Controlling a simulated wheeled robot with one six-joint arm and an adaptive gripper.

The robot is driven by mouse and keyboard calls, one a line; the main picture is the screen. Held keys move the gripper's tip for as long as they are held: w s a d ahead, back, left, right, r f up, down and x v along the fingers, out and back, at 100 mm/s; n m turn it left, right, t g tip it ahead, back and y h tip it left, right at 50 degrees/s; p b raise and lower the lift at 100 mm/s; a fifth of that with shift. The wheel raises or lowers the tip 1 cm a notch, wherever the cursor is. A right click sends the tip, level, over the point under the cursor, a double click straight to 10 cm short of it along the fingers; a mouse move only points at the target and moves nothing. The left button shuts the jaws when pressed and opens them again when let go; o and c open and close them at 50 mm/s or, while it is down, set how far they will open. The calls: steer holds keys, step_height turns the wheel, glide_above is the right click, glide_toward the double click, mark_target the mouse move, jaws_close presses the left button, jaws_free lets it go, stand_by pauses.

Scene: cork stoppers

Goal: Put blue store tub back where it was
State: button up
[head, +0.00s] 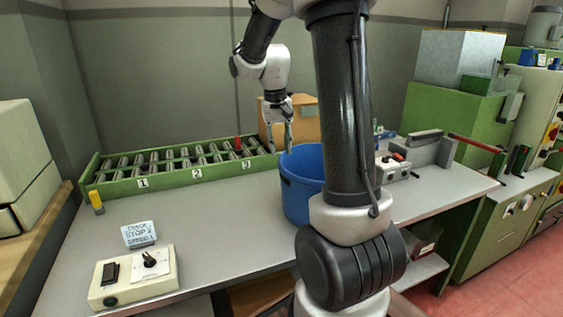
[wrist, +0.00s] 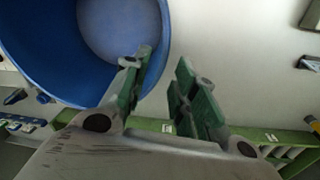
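The blue store tub (head: 301,205) stands upright on the grey bench, partly hidden behind my arm in the head view. In the wrist view the tub (wrist: 40,60) fills the upper left, and I look into its open mouth; no contents show in the visible part. My gripper (head: 288,140) points down at the tub's back left rim. In the wrist view my gripper (wrist: 163,80) has a clear gap between its green-padded fingers. The left finger overlaps the tub's mouth and the right finger is outside, with the rim between them. Contact cannot be told.
A green roller track (head: 185,165), numbered 1 to 3, runs along the back left, with a red peg (head: 238,143). A wooden box (head: 300,118) stands behind the tub. A card (head: 139,234) and switch box (head: 133,278) sit front left. The bench's left middle is clear.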

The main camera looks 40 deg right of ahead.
steer(key=s+a+r+n+t, duration=0.2)
steer(key=s+a+r, duration=0.4)
steer(key=s+r, duration=0.3)
steer(key=s+a+n+t, duration=0.1)
steer(key=s+a, duration=0.1)
steer(key=s, duration=0.4)
steer(key=s+a+f+n+t+y, duration=0.1)
steer(key=s+a+n, duration=0.1)
steer(key=s, duration=0.4)
steer(key=shift+f+t, duration=0.3)
steer(key=shift+s+a, duration=0.1)
steer(key=shift+a, duration=0.05)
